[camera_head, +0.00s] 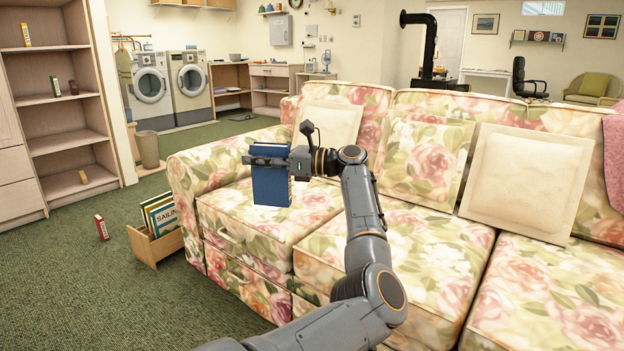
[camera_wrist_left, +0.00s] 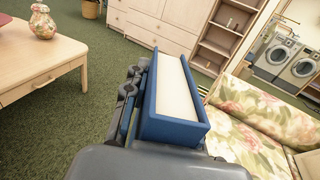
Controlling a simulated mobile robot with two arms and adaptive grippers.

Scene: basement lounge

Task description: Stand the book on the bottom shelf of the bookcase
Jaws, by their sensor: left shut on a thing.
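A blue book (camera_head: 271,187) hangs upright in my left gripper (camera_head: 270,161), which is shut on its upper part. The book is in the air in front of the sofa's left seat. In the left wrist view the same book (camera_wrist_left: 178,90) shows its blue cover and white page edges. The wooden bookcase (camera_head: 107,75) stands at the far left, well away from the gripper. Its bottom shelf (camera_head: 103,177) holds one small tan object (camera_head: 83,177) and is otherwise bare. The bookcase also shows at the top of the left wrist view (camera_wrist_left: 207,46). My right gripper is out of view.
The floral sofa (camera_head: 450,230) fills the middle and right. A wooden crate of books (camera_head: 146,250) and a small red box (camera_head: 101,227) stand on the carpet before the bookcase. A bin (camera_head: 147,150) is beyond it. A coffee table (camera_wrist_left: 40,60) shows in the left wrist view.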

